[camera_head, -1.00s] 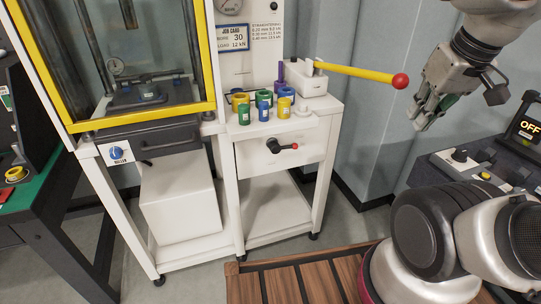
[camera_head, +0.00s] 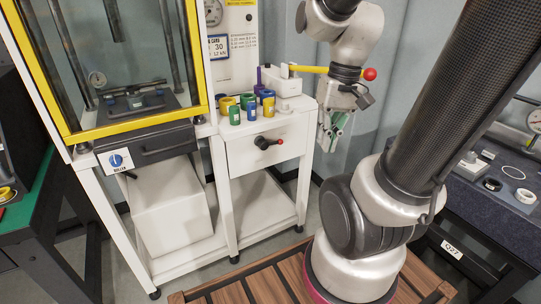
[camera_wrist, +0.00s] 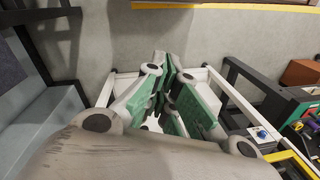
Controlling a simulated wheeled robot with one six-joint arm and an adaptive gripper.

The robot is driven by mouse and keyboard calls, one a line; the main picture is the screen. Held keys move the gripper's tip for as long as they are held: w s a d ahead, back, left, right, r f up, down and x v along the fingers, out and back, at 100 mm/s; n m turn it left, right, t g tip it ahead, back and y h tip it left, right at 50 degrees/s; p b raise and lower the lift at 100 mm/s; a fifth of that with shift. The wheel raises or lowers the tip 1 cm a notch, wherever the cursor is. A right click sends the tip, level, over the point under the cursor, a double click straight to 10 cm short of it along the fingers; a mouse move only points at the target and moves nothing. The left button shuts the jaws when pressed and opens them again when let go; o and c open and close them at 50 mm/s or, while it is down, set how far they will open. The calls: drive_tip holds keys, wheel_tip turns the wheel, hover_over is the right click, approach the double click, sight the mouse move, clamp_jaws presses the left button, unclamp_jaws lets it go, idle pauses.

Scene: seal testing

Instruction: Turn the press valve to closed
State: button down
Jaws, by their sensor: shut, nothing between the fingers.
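The wrist view shows the same gripper (camera_wrist: 170,112) close up over the floor and a white frame; the valve cannot be made out there.
A yellow pump handle with a red ball end (camera_head: 370,74) passes behind my wrist. Several coloured cups and a white pump block (camera_head: 283,84) stand on the bench top. The press with its yellow-framed guard (camera_head: 140,124) stands left. A dark test bench (camera_head: 480,210) is at right.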

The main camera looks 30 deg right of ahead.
drive_tip(key=w+a+f+m+t+y, duration=0.2)
drive_tip(key=w+a+f+m+y, duration=0.3)
drive_tip(key=f+m, duration=0.4)
drive_tip(key=w+a+f+m+t+y, duration=0.1)
drive_tip(key=w+a+f+m+y, duration=0.2)
drive_tip(key=w+f+m+y, duration=0.55)
drive_tip(key=w+d+f+m+t+h, duration=0.6)
drive_tip(key=w+f+m+t, duration=0.4)
drive_tip(key=f, duration=0.1)
drive_tip(key=w+d+f+m+t+h, duration=0.35)
drive_tip(key=w+d+m+h, duration=0.35)
drive_tip(key=d, duration=0.4)
drive_tip(key=shift+n+h, duration=0.55)
drive_tip(key=w, duration=0.3)
drive_tip(key=w+f, duration=0.1)
drive_tip(key=w, duration=0.5)
drive_tip(key=shift+a+f, duration=0.4)
drive_tip(key=shift+s+d+r, duration=0.1)
drive_tip(key=shift+s+r, duration=0.05)
drive_tip(key=shift+r, duration=0.85)
drive_tip(key=shift+s+d+r, duration=0.1)
drive_tip(key=shift+r, duration=0.85)
